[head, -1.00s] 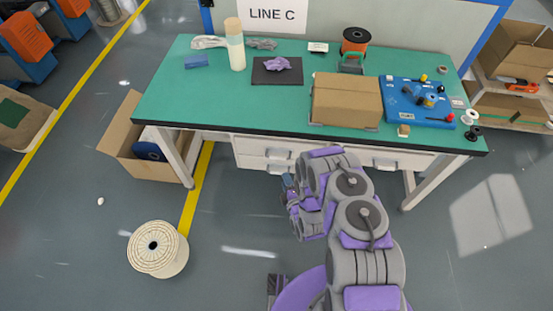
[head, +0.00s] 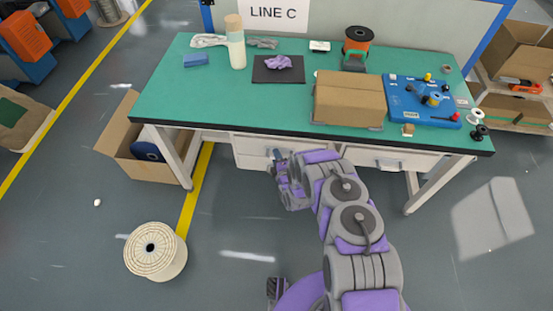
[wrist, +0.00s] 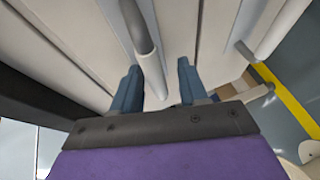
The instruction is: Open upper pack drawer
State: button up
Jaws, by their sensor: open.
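White drawer fronts sit under the green workbench (head: 210,105). The upper drawer (head: 250,146) at the left of the bench front looks closed, with the lower drawer (head: 250,163) beneath it. My gripper (head: 277,156) is at this drawer front, partly hiding it. In the wrist view my gripper (wrist: 160,82) is open, its two blue-grey fingers pointing at the drawers. A grey bar handle (wrist: 141,35) reaches down between the fingers, closer to the left one; I cannot tell whether they touch. A second handle (wrist: 277,30) lies to the right, clear of the fingers.
An open carton (head: 122,145) is by the left leg. A cable reel (head: 155,250) stands on the floor at left.

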jog(key=shift+w, duration=0.15)
grip_shut()
dwell(0.4)
